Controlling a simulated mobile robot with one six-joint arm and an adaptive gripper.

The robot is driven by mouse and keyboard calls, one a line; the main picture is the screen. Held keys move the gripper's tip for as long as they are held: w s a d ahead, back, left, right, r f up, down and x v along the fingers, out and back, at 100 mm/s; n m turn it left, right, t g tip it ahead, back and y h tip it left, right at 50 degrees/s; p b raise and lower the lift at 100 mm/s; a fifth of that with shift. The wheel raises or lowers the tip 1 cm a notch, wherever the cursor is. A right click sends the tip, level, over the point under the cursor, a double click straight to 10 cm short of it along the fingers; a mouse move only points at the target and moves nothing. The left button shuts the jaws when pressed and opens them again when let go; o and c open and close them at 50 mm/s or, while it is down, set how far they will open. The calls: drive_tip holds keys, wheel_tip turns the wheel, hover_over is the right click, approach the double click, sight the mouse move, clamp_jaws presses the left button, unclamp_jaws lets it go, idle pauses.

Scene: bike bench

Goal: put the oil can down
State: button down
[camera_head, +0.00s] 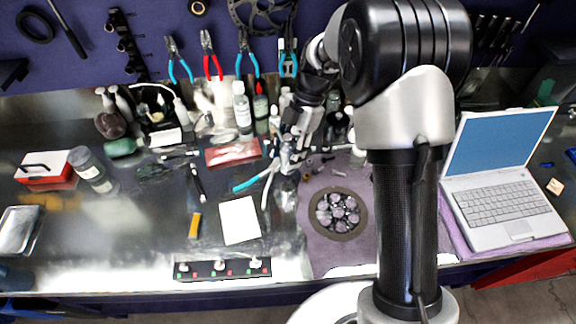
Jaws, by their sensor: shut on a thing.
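My gripper (291,150) is at the lower end of my arm, over the middle of the bench. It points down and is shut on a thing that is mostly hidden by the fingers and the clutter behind. I take this to be the oil can, but its shape cannot be made out. Pliers with pale and teal handles (252,181) show just below and left of the fingertips. I cannot tell whether the held thing touches the bench (150,215).
A white sheet (240,220), a red tray (233,152) and bottles (242,108) are nearby. A round cassette (338,213) lies on a purple mat (318,259). A laptop (500,190) stands right. A power strip (222,269) lies along the front edge. Bare bench shows at left-centre.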

drive_tip(key=shift+f+b, duration=0.5)
drive_tip(key=shift+f, duration=1.85)
drive_tip(key=shift+f, duration=0.1)
drive_tip(key=c, duration=1)
unclamp_jaws()
